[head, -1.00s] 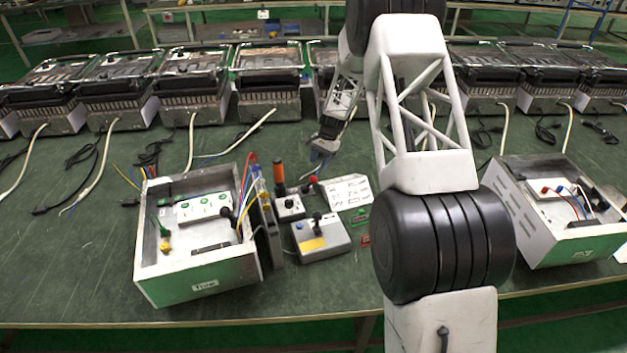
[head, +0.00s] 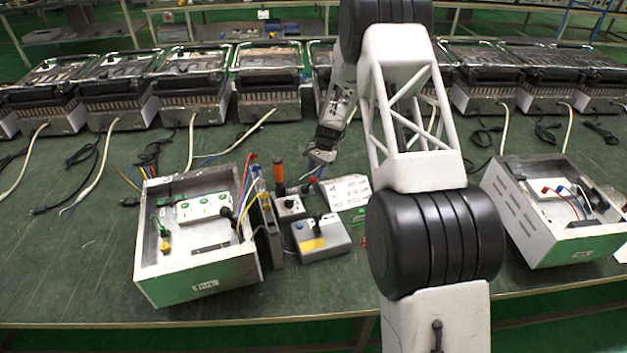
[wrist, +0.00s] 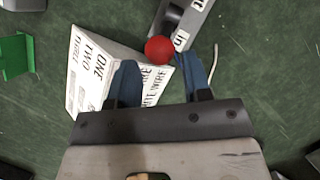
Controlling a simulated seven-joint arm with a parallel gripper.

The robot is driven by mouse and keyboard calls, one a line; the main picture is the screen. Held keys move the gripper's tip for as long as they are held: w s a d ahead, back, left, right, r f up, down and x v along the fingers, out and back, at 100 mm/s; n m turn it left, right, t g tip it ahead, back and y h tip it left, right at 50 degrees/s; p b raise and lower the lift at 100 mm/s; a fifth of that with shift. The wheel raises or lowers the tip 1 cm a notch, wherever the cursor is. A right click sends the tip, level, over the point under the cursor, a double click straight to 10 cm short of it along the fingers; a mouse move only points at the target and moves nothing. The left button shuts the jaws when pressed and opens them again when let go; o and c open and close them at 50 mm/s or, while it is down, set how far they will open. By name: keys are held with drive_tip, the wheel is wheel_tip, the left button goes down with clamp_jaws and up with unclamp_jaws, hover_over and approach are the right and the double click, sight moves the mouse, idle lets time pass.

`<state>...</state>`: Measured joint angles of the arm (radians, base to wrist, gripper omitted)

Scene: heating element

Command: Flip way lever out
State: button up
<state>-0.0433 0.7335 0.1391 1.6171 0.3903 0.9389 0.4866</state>
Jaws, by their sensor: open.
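A lever with a red ball knob (wrist: 159,49) shows in the wrist view, on a grey box (wrist: 183,22) with white labels, one reading "In". The red knob also shows in the head view (head: 313,180). My gripper (wrist: 158,60) is open, its two blue fingers apart, and the knob appears between and just beyond the fingertips. Contact cannot be told. Which part is the way lever is not labelled readably.
A white printed piece (wrist: 95,65) lies close under the left finger. A grey box (head: 321,240) with a black lever stands in front. An open metal case (head: 205,275) stands left, another (head: 560,245) right.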

sight(314, 179)
drive_tip(key=shift+x, duration=2.1)
clamp_jaws()
